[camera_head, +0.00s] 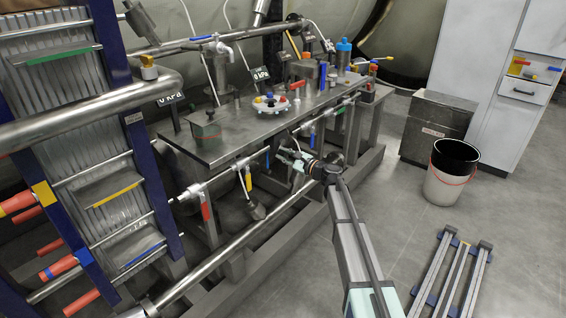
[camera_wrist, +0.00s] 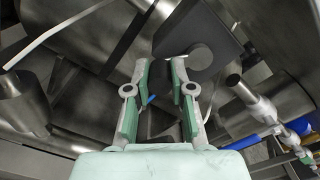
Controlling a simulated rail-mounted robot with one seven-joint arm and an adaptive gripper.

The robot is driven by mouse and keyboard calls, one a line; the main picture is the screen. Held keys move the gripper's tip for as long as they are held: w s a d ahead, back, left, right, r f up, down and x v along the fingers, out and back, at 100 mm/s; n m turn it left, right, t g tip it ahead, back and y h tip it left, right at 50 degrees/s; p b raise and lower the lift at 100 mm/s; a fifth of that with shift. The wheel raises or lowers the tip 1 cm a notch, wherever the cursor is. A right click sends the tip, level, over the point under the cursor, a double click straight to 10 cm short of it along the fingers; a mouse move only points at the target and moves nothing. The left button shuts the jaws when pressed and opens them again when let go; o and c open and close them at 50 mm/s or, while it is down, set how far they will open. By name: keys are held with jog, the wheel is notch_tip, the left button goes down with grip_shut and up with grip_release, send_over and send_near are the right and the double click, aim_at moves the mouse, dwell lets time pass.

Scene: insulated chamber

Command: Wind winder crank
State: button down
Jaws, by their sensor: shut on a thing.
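My gripper (camera_head: 287,154) reaches the front edge of the steel bench in the head view, just below the tabletop. In the wrist view, its two green-padded fingers (camera_wrist: 161,85) stand apart and are shut on a dark grey metal piece between them, which seems to be the winder crank's handle. The fingers and nearby parts hide most of it. A dark block with a round disc (camera_wrist: 201,56) lies just beyond the right finger in the wrist view. The crank's full shape and angle cannot be made out in either view.
The steel bench (camera_head: 216,151) carries a white multi-knob fitting (camera_head: 270,103), valves and gauges. Pipes with a red-handled valve (camera_head: 206,212) run below its front. A blue-railed rack (camera_head: 150,165) stands at left. A white bucket (camera_head: 447,185) and a floor frame (camera_head: 455,270) are at right.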

jog(key=shift+w+d+f+n+b, duration=0.1)
jog(key=shift+w+d+n+b, duration=0.45)
jog(key=shift+n+b, duration=1.55)
jog(key=shift+w+d+f+n+b, duration=0.1)
jog(key=shift+w+d+n+b, duration=0.4)
jog(key=shift+n+b, duration=1.6)
jog(key=shift+w+d+f+n+b, duration=0.1)
jog(key=shift+w+d+n+b, duration=0.15)
jog(key=shift+w+n+b, duration=1.25)
jog(key=shift+s+n+b, duration=0.6)
jog(key=shift+b, duration=0.05)
jog(key=c, duration=1)
grip_release()
jog(key=shift+s, duration=0.15)
jog(key=v, duration=1.2)
jog(key=shift+r, duration=0.1)
